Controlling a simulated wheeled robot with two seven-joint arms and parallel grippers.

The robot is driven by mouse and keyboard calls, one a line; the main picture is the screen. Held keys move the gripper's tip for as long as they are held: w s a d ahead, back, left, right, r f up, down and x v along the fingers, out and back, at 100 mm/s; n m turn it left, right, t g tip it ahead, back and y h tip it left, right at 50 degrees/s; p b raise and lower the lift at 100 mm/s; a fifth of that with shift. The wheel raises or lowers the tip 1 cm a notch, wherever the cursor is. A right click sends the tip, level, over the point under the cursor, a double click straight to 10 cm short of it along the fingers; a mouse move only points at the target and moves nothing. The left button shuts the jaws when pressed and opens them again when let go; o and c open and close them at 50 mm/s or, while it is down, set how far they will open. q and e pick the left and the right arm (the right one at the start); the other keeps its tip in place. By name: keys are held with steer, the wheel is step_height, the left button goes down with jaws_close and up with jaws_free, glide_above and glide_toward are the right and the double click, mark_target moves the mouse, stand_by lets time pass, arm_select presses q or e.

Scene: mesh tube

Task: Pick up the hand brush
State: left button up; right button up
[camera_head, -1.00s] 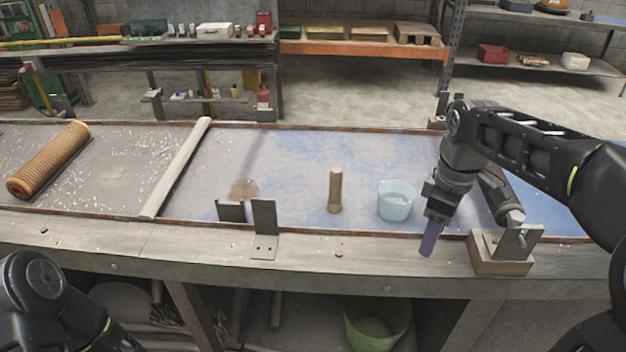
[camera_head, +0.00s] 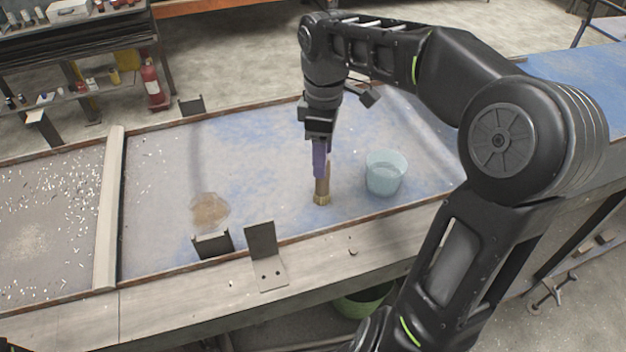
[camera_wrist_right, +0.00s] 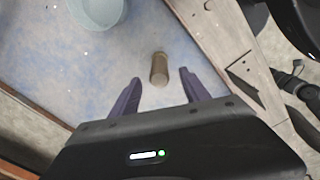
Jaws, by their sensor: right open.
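The hand brush (camera_head: 322,192) is a short brown upright cylinder standing on the blue-stained table surface. My right gripper (camera_head: 320,165) is directly above and around its upper part in the head view, hiding its top. In the right wrist view the brush (camera_wrist_right: 159,69) shows between and a little beyond the two purple fingers of my right gripper (camera_wrist_right: 156,88). The fingers are apart, with visible space on both sides of the brush. My left gripper is not in view.
A translucent light-blue bucket (camera_head: 385,174) stands just right of the brush. A metal bracket (camera_head: 264,258) is fixed on the front edge, near a brown heap (camera_head: 209,209). A pale bar (camera_head: 108,210) crosses the table at left. The surface behind the brush is clear.

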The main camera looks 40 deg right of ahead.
steer(key=shift+f, duration=1.3)
steer(key=shift+f+p, duration=0.45)
steer(key=shift+f, duration=2.15)
steer(key=shift+c, duration=0.5)
jaws_close()
